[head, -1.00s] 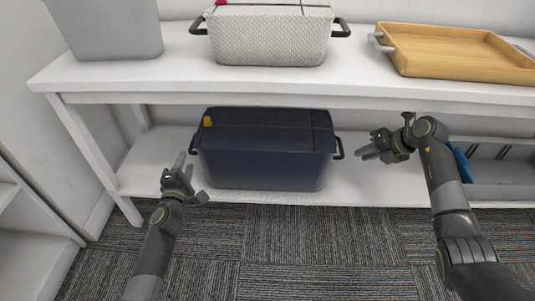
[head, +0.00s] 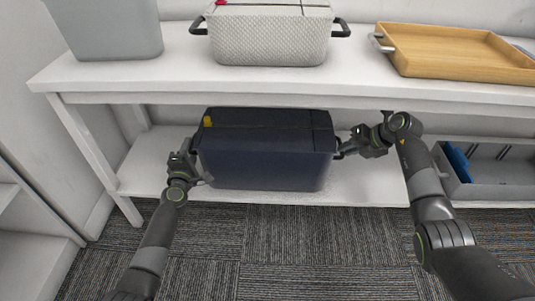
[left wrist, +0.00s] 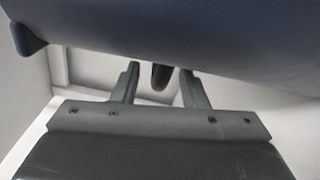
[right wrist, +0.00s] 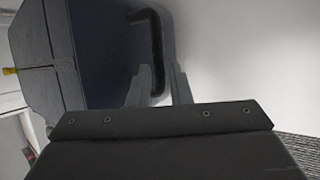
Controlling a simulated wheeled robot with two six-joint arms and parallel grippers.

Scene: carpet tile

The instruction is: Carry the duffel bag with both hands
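The dark navy duffel bag (head: 265,160), box-shaped with a yellow tag at its top left, sits on the lower shelf. My left gripper (head: 188,165) is at the bag's left end. In the left wrist view its fingers (left wrist: 160,85) stand apart with the dark handle (left wrist: 161,76) between them. My right gripper (head: 350,147) is at the bag's right end. In the right wrist view its fingers (right wrist: 160,88) stand apart on either side of the black handle (right wrist: 156,50). Neither pair of fingers is visibly closed on a handle.
The upper white shelf (head: 200,86) overhangs the bag. It holds a grey bin (head: 110,28), a white woven basket (head: 270,40) and a wooden tray (head: 455,55). A grey crate (head: 490,175) with something blue is right of the bag. Carpet in front is clear.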

